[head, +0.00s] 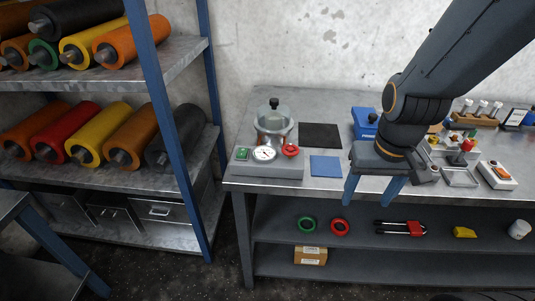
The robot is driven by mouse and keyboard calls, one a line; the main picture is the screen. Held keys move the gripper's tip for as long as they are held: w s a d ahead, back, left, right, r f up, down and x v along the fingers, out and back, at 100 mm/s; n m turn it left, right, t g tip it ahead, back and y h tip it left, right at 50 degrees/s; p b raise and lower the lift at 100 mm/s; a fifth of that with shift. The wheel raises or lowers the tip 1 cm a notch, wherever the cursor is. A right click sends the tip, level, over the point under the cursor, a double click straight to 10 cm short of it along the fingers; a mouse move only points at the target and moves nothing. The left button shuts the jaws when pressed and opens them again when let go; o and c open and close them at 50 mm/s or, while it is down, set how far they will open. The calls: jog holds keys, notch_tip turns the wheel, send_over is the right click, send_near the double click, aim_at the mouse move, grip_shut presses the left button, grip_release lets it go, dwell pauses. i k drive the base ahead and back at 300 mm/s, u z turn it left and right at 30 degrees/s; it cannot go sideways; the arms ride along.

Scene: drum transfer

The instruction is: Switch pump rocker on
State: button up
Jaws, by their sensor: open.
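A grey pump unit (268,172) stands at the left end of the workbench. A small green rocker (242,154) is on its left; its position is too small to read. A round white gauge (264,154) and a red knob (291,150) sit beside it. A glass-domed chamber (274,125) is behind them. My gripper (372,190) points down with two blue fingers apart, open and empty. It is to the right of the pump unit, over the bench's front edge.
A blue mat (326,166) and black mat (321,136) lie right of the unit. A blue box (364,123) stands behind my gripper. A white box with an orange switch (497,175) is at right. A roller rack (110,180) stands left.

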aim_at(242, 152)
jog(key=k, duration=1.3)
jog(key=u, duration=0.85)
jog(key=i, duration=1.45)
jog(key=z, duration=0.8)
jog(key=i, duration=0.45)
jog(key=z, duration=0.55)
